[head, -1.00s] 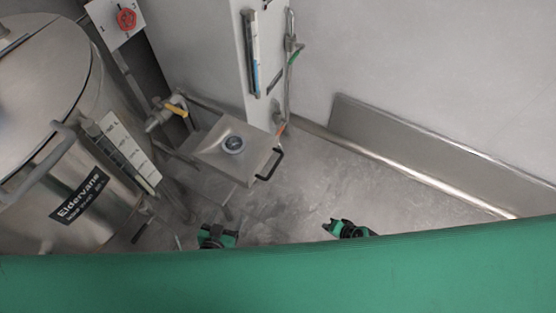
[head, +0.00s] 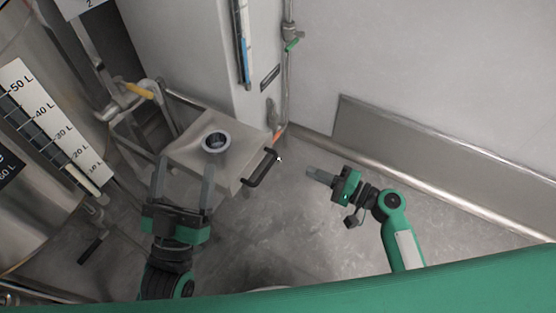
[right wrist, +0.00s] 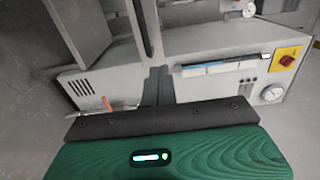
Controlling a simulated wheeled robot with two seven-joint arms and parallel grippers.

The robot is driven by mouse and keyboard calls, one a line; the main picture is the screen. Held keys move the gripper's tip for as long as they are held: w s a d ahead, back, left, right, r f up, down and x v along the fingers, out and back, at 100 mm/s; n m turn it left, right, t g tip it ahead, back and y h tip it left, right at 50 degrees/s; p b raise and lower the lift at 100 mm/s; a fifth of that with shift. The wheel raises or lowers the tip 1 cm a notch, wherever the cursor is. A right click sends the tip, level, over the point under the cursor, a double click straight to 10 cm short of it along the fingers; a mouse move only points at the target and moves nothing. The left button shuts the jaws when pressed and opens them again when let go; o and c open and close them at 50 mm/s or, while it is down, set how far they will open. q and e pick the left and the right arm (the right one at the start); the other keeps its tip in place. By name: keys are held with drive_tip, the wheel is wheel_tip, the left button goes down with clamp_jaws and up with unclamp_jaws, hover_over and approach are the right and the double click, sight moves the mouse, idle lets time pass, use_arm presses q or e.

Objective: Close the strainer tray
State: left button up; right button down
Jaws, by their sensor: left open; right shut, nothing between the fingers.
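The strainer tray appears as a pale metal box (head: 190,148) with a dark-ringed round opening (head: 216,142) on top, beside the grinder frame in the head view. A black bar handle (head: 262,168) sticks out from its right side. My left gripper (head: 183,178) is open, its fingers pointing up at the front of the box; whether they touch it I cannot tell. My right gripper (head: 312,173) is shut and empty, pointing left toward the handle with a gap between. Its fingers also show in the right wrist view (right wrist: 158,80).
A steel tank with a litre scale (head: 50,125) stands at left. A yellow-handled valve (head: 138,90) is behind the box. A white panel (head: 190,50) and a pipe with a green lever (head: 291,45) rise behind.

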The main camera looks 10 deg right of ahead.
sight(260, 148)
drive_tip(key=b+x, duration=0.1)
drive_tip(key=x, duration=1.1)
drive_tip(key=shift+w+a, duration=0.2)
drive_tip(key=shift+a, duration=0.15)
use_arm(q)
drive_tip(key=shift+s+a+r+t, duration=0.3)
drive_tip(key=shift+r+t, duration=0.2)
drive_tip(key=shift+r, duration=0.2)
drive_tip(key=shift+s+a+r+t, duration=0.25)
drive_tip(key=shift+r+t, duration=0.25)
drive_tip(key=shift+r, duration=0.2)
drive_tip(key=shift+s+a+r+t, duration=0.3)
drive_tip(key=shift+r+t, duration=0.2)
drive_tip(key=shift+r, duration=0.2)
use_arm(e)
drive_tip(key=shift+w+a, duration=0.3)
drive_tip(key=shift+a, duration=0.1)
